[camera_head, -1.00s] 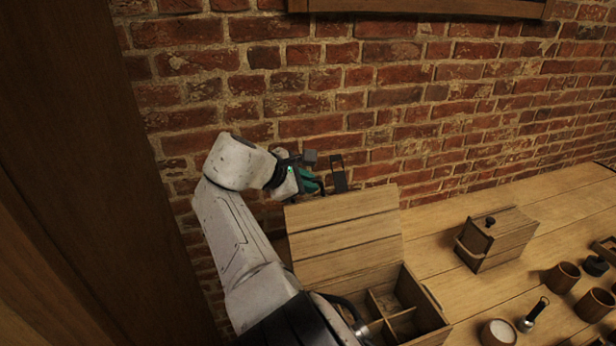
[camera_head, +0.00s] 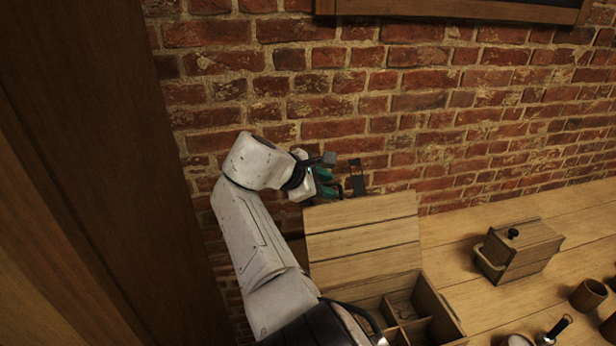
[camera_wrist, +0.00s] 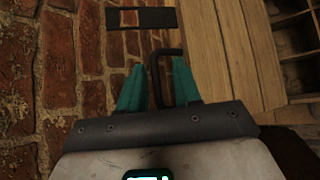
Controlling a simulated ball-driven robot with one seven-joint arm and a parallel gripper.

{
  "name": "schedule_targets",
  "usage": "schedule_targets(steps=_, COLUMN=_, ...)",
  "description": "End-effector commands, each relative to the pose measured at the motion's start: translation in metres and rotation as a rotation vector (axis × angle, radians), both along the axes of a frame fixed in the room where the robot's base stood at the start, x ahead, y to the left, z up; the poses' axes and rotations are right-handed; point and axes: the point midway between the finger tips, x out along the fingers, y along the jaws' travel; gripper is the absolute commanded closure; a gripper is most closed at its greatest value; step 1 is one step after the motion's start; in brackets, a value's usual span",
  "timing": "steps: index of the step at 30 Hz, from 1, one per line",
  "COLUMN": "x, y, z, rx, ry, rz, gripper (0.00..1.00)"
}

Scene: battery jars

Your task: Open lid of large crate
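The large crate (camera_head: 440,313) stands on the table in the head view, its inside split into compartments. Its plank lid (camera_head: 362,243) is raised and tilted back toward the brick wall, so the crate is open. My gripper (camera_head: 330,186) is at the lid's far upper edge, with teal fingers. In the wrist view the gripper (camera_wrist: 160,85) has its fingers apart. A thin black loop handle (camera_wrist: 155,62) beside the lid (camera_wrist: 210,50) passes into the gap between them. I cannot tell whether the fingers touch it. The crate's compartments (camera_wrist: 288,50) show at the right.
The brick wall (camera_head: 450,100) is close behind the gripper. A dark rectangular bracket (camera_head: 357,180) shows beside the gripper. A small wooden box (camera_head: 525,255) with a black knob and a wooden cup (camera_head: 588,295) stand to the right. Table between crate and box is clear.

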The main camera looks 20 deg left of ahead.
Motion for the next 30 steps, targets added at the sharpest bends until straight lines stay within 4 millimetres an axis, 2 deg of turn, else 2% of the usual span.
schedule_targets(steps=5, x=-0.013, y=0.007, z=0.013, rx=0.002, ry=-0.001, rz=0.001, gripper=0.67)
schedule_targets(steps=18, x=-0.061, y=0.034, z=0.053, rx=0.002, ry=-0.002, rz=0.001, gripper=0.67)
schedule_targets(steps=24, x=-0.069, y=0.038, z=0.061, rx=0.000, ry=0.000, rz=0.000, gripper=0.67)
schedule_targets(steps=30, x=-0.070, y=0.038, z=0.062, rx=0.000, ry=0.001, rz=-0.001, gripper=0.67)
